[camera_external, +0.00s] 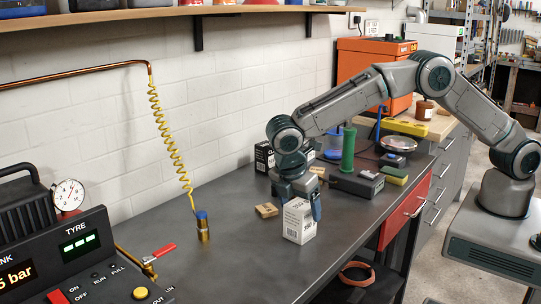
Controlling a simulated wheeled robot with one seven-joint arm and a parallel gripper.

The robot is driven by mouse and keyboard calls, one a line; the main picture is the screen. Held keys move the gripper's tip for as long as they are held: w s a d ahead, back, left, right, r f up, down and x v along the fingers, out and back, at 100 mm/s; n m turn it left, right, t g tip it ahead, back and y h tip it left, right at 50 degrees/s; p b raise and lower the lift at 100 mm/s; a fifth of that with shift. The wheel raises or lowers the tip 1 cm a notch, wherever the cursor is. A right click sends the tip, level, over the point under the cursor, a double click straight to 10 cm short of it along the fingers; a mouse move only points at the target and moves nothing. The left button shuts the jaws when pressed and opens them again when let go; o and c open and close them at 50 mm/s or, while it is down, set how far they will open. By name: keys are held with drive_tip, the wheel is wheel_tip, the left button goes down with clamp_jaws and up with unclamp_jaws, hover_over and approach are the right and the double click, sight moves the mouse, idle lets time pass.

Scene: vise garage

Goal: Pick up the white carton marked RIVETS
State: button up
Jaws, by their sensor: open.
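A white carton (299,222) with dark print stands upright on the grey workbench, near its front edge. The print is too small to read, so I cannot confirm the word RIVETS. My gripper (300,200) points down at the carton from above and behind. One blue-grey finger shows at the carton's right edge, close to its top; the other is partly hidden. The jaws are open, and I cannot tell whether they touch the carton.
A small tan block (267,210) lies left of the carton. The yellow coiled hose (168,130) hangs at left. The bench's left-middle is mostly clear.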

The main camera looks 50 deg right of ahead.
drive_tip(key=x, duration=0.4)
drive_tip(key=shift+a+f+p, duration=0.15)
drive_tip(key=shift+f+p, duration=0.05)
drive_tip(key=shift+p, duration=0.15)
drive_tip(key=c, duration=1.2)
drive_tip(key=shift+c, duration=0.5)
drive_tip(key=shift+r, duration=0.15)
